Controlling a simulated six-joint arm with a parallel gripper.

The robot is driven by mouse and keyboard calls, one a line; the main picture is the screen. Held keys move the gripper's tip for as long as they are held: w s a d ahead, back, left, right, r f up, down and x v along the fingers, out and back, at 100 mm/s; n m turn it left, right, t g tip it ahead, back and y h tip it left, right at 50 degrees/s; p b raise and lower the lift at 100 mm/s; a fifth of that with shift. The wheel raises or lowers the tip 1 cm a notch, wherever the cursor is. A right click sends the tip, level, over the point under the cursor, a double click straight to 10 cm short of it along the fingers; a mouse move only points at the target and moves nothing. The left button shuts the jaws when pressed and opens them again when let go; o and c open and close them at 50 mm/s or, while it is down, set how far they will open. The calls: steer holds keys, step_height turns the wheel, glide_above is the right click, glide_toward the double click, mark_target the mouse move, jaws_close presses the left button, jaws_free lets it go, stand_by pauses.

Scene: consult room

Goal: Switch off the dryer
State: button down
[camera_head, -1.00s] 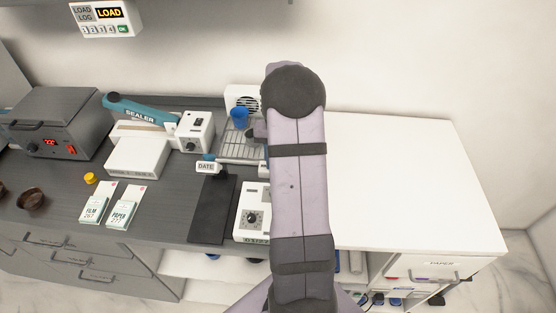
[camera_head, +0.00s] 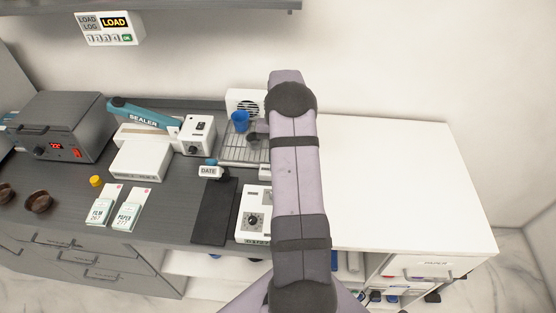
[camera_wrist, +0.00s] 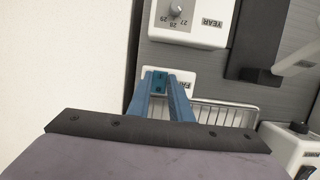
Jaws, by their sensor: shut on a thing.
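The dryer (camera_head: 245,101) is a white unit with a round fan grille, behind a wire drying rack (camera_head: 236,152) at the back of the counter. A small white switch box (camera_head: 265,171) stands in front of the rack, mostly hidden by my arm. In the wrist view this box (camera_wrist: 183,75) has a partly covered label starting "FA" and a dark teal switch (camera_wrist: 159,82). My gripper (camera_wrist: 161,84) has its two blue fingers at either side of the switch and is shut on it. The switch's setting cannot be told. The head view hides my fingertips.
A blue cup (camera_head: 240,121) and a dark cup stand on the rack. A white dial box (camera_head: 253,222) is close in front, beside a black mat (camera_head: 214,212). The sealer (camera_head: 140,160) stands to the left. The white counter (camera_head: 400,190) at right is clear.

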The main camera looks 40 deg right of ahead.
steer(key=shift+w, duration=0.1)
steer(key=c, duration=1.6)
jaws_free()
steer(key=b+v, duration=0.3)
steer(key=v, duration=0.4)
steer(key=shift+r, duration=0.25)
